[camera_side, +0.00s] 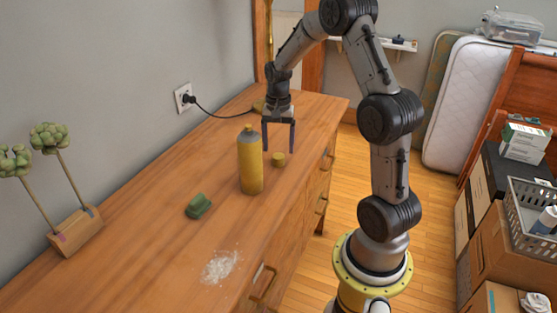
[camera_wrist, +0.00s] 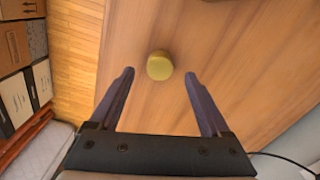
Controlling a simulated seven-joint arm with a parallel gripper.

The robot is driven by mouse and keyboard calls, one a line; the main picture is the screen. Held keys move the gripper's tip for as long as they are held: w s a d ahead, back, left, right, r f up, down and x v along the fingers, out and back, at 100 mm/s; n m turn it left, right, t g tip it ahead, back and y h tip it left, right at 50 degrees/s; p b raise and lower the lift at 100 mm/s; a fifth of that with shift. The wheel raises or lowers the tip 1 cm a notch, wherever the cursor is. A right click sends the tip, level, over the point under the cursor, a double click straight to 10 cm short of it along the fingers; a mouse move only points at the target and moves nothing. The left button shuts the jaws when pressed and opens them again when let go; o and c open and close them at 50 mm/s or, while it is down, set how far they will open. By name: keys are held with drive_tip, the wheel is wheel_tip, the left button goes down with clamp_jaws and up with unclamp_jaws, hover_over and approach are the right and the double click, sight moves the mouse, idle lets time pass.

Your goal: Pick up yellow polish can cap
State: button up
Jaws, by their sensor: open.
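The yellow polish can cap (camera_side: 278,159) sits on the wooden dresser top, just right of the tall yellow can (camera_side: 250,165). In the wrist view the cap (camera_wrist: 159,65) lies slightly beyond the fingertips, roughly midway between them. My gripper (camera_side: 279,150) is open and empty, pointing down above the dresser, behind the cap as seen from the side. In the wrist view my gripper (camera_wrist: 159,74) shows two dark fingers spread apart. I cannot tell the exact height of the fingertips over the surface.
A green object (camera_side: 198,206) and a patch of white bits (camera_side: 220,266) lie nearer on the dresser (camera_side: 150,255). A wooden block with green-headed stems (camera_side: 76,232) stands at left. A black cord runs from the wall outlet (camera_side: 184,98). The dresser's right edge is close to the cap.

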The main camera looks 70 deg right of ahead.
sight(279, 155)
drive_tip(key=shift+d+f, duration=0.1)
drive_tip(key=shift+f, duration=1.6)
clamp_jaws()
